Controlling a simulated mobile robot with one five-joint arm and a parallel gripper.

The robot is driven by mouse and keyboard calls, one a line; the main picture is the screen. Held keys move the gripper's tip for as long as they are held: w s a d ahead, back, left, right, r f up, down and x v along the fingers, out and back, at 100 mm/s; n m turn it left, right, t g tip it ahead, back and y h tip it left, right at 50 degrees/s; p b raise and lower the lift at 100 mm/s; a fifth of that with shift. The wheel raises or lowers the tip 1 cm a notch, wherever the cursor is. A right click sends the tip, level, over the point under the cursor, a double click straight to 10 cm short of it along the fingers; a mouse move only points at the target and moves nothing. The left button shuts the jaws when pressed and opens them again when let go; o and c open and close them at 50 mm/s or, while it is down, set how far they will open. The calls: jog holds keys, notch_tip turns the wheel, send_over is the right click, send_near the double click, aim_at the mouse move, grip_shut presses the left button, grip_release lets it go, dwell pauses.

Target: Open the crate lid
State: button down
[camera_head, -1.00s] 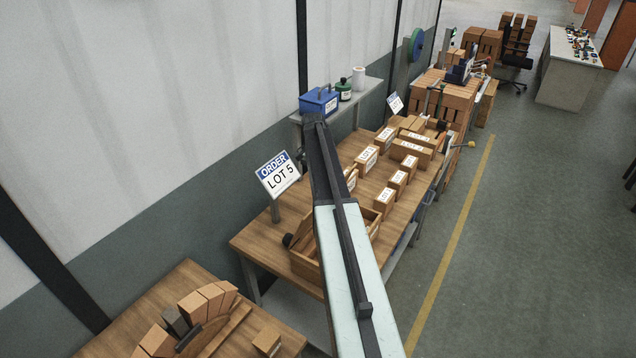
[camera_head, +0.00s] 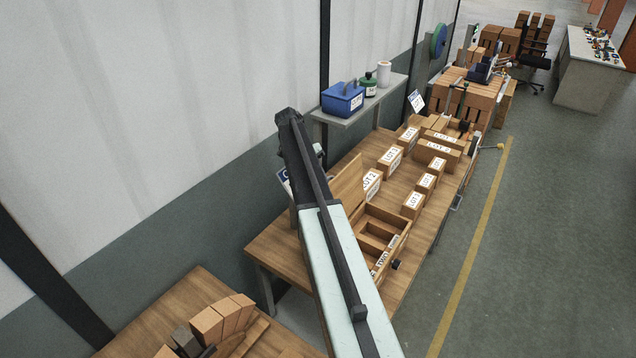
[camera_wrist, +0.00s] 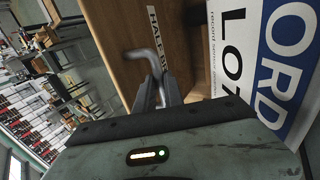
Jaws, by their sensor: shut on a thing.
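The wooden crate (camera_head: 402,243) stands on the workbench, its compartments showing from above. The crate lid (camera_head: 348,184) is a wooden panel raised steeply at the crate's far left side. In the wrist view a wooden panel (camera_wrist: 112,45), seemingly the lid, fills the upper middle and bears a white "HALF B…" label. My gripper (camera_wrist: 156,92) is shut on a bent grey metal handle (camera_wrist: 145,54) in front of this panel. In the head view my arm hides the gripper's fingers and part of the crate.
The "ORDER LOT" sign (camera_wrist: 285,60) is very close at the right of the wrist view. Labelled lot boxes (camera_head: 390,160) stand along the bench beyond the crate. A blue box (camera_head: 342,99) sits on a wall shelf. The floor right of the bench is clear.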

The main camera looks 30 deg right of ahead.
jog(key=shift+w+d, duration=0.15)
jog(key=c, duration=1.5)
grip_release()
jog(key=shift+o, duration=0.2)
jog(key=p+v, duration=0.6)
jog(key=v, duration=0.1)
jog(key=shift+w+r, duration=0.2)
jog(key=shift+r, duration=0.15)
